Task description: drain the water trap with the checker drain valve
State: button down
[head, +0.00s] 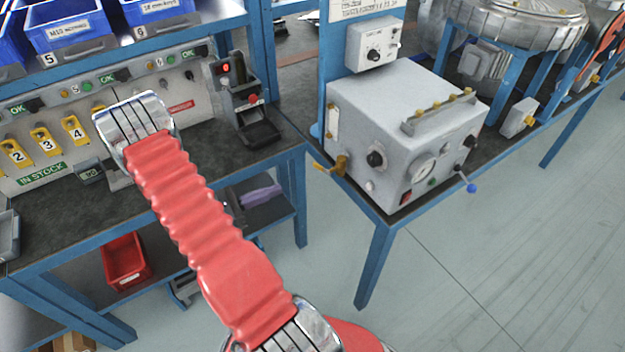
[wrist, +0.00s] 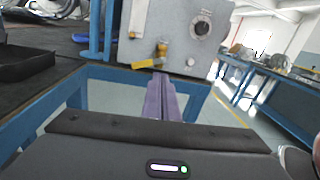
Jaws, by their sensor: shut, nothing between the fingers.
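The checker is a light grey box (head: 400,135) on the blue bench, with a gauge, knobs and a row of brass fittings on top. A brass valve (head: 341,165) with a yellow lever sits low on its left side; it also shows in the wrist view (wrist: 162,48), its lever sticking out to the left. The fingers point towards the valve in the wrist view (wrist: 158,76). I cannot make out the water trap for certain.
The left bench's blue edge (head: 200,190) and legs are close to my gripper. A black stand (head: 245,100) is on that bench, and a red bin (head: 125,258) is on its lower shelf. Open floor (head: 480,270) lies at right.

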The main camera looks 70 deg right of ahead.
aim_at(318, 167)
jog(key=s+d+f+n+h, duration=0.1)
jog(key=s+f+n+h, duration=0.1)
jog(key=f, duration=0.3)
jog(key=s+d+f+n+t+h, duration=0.1)
jog(key=s+d+f+n+h, duration=0.1)
jog(key=f+n, duration=0.2)
notch_tip(318, 167, down, 2)
jog(key=shift+s+d+f, duration=0.1)
jog(key=shift+s+d, duration=0.05)
jog(key=s+d+r, duration=0.4)
jog(key=d+r, duration=0.2)
jog(key=d, duration=0.3)
jog(key=shift+s, duration=0.25)
dwell(0.4)
jog(key=shift+s, duration=0.1)
